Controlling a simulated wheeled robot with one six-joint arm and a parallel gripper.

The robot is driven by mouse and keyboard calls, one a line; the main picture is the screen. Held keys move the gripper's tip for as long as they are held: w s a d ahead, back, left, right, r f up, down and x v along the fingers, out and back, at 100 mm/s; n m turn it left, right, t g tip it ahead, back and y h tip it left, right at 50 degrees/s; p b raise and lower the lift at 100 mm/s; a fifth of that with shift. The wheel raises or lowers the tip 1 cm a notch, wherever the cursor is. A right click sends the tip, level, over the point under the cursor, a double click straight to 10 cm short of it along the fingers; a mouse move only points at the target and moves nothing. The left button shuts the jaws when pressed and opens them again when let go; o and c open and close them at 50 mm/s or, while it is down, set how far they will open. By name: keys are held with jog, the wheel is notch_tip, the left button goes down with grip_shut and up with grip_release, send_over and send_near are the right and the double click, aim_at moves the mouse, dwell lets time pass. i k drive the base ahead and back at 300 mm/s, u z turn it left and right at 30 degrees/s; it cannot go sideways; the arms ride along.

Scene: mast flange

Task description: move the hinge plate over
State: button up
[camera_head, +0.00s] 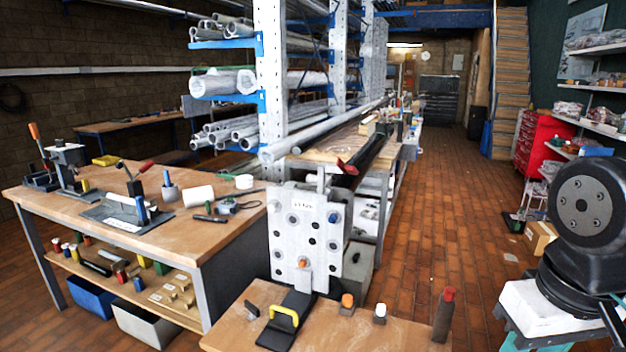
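On the near wooden bench, a flat black plate with a yellow handle (285,318) lies at the foot of an upright pale plate with several holes (297,240). The black plate looks like the hinge plate, but I cannot tell for sure. A light bracket with an orange top (303,272) stands where the two plates meet. The upright plate bears a small white label and several dark and blue round fittings. A dark rounded joint of my arm fills the right edge; my gripper is not in view.
On the near bench (395,335) stand an orange-capped block (347,304), a white-capped block (380,313) and a dark red-topped cylinder (444,314). A small dark piece (251,309) lies left. A cluttered workbench (165,248) is left, a pipe rack behind. Brick floor is open right.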

aim_at(303, 227)
jog(key=u, duration=0.4)
jog(key=k, duration=0.5)
jog(key=u, duration=0.7)
jog(key=i, duration=0.95)
jog(key=z, duration=0.75)
